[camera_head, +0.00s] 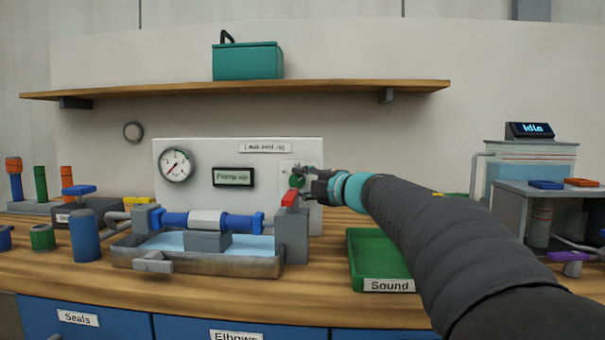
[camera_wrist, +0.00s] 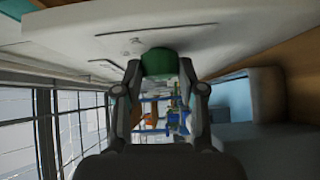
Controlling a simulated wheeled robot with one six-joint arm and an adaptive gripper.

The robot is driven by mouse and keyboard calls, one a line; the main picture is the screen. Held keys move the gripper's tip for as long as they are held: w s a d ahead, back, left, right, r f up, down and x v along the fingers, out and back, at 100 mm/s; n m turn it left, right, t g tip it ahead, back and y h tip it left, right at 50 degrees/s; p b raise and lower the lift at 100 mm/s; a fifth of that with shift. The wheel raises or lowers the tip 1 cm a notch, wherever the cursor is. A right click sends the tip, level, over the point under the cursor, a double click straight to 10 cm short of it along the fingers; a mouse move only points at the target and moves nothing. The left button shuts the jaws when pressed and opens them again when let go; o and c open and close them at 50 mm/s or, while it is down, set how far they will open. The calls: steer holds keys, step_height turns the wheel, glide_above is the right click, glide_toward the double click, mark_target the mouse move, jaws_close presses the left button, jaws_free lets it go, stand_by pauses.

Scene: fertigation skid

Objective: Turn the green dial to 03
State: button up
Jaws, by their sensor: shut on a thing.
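The green dial (camera_head: 296,181) is on the right side of the upright white panel (camera_head: 200,200), partly hidden by my gripper in the head view. In the wrist view the green dial (camera_wrist: 159,62) sits between my fingertips, against the pale panel surface. My gripper (camera_head: 307,181) reaches in from the right and is shut on the dial. It also shows in the wrist view (camera_wrist: 160,75), one finger on each side. The dial's numbers and its pointer cannot be read in either view.
A basin (camera_head: 195,262) with a blue pipe assembly is in front of the panel. A green tray (camera_head: 375,262) labelled "Sound" lies under my arm. A wooden shelf (camera_head: 250,88) runs above.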

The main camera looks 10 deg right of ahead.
steer(key=shift+r+n+g+p, duration=0.5)
steer(key=shift+n+p, duration=0.1)
steer(key=shift+p, duration=0.35)
steer(key=shift+a+f+n+g+h, duration=0.1)
steer(key=shift+n+g+h, duration=0.4)
steer(key=shift+h, duration=0.1)
steer(key=shift+a+n+g+h, duration=0.15)
steer(key=shift+n+g+h, duration=0.65)
steer(key=shift+n+h, duration=0.3)
steer(key=shift+w+a+r+n+g+h, duration=0.1)
steer(key=shift+r+n+g+h, duration=0.1)
steer(key=shift+n+g+h, duration=0.6)
steer(key=shift+h, duration=0.4)
steer(key=o, duration=1.1)
steer(key=shift+o, duration=0.2)
